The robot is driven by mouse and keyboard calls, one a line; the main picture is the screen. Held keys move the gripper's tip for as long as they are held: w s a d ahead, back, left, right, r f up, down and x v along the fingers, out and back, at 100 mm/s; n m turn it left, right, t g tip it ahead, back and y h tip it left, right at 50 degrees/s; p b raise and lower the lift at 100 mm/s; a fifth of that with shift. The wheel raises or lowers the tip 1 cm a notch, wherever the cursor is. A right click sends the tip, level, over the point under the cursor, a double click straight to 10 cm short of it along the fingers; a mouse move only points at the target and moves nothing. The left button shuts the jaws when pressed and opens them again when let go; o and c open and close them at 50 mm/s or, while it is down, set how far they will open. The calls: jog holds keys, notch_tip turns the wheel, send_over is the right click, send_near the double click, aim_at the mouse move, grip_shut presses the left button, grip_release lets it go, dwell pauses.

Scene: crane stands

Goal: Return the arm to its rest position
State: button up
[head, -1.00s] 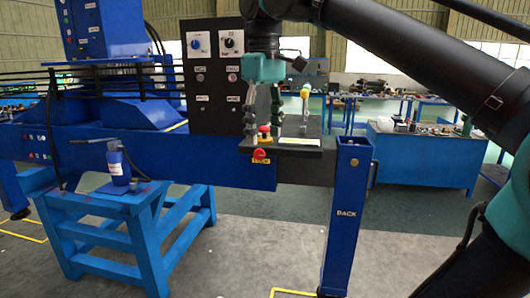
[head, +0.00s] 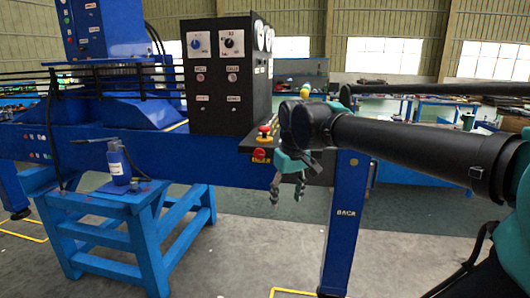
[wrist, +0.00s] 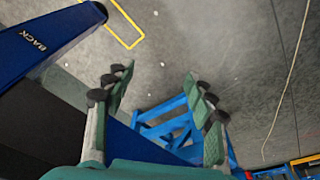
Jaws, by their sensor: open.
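My gripper (head: 287,191) hangs from my black and teal arm (head: 400,145), just left of the blue post marked BACK (head: 345,215) in the head view. It points down, its fingers apart and empty. In the wrist view my gripper (wrist: 158,95) shows two spread green fingers with dark pads and only floor and blue framework beyond them. The black control box (head: 222,85) with two knobs stands behind and to the left of the gripper. My arm covers part of the panel shelf beside the box.
A red emergency button (head: 264,132) sits by the control box. A small blue bench (head: 125,200) carries a blue bottle (head: 118,165) at the left. Workbenches stand at the back right, partly behind my arm. The grey floor (head: 250,260) in front is clear.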

jog(key=s+d+f+m, duration=0.1)
jog(key=d+f, duration=0.3)
jog(key=f, duration=0.4)
jog(key=s+d+f+m+t, duration=0.1)
jog(key=s+d+f, duration=0.3)
jog(key=f, duration=0.4)
jog(key=s+d+f+m+t, duration=0.1)
jog(key=s+d+f+m, duration=0.2)
jog(key=d+f, duration=0.2)
notch_tip(320, 180, down, 3)
jog(key=shift+s+f+h, duration=0.1)
jog(key=shift+s+h, duration=0.15)
jog(key=shift+h, duration=0.05)
jog(key=shift+a, duration=0.1)
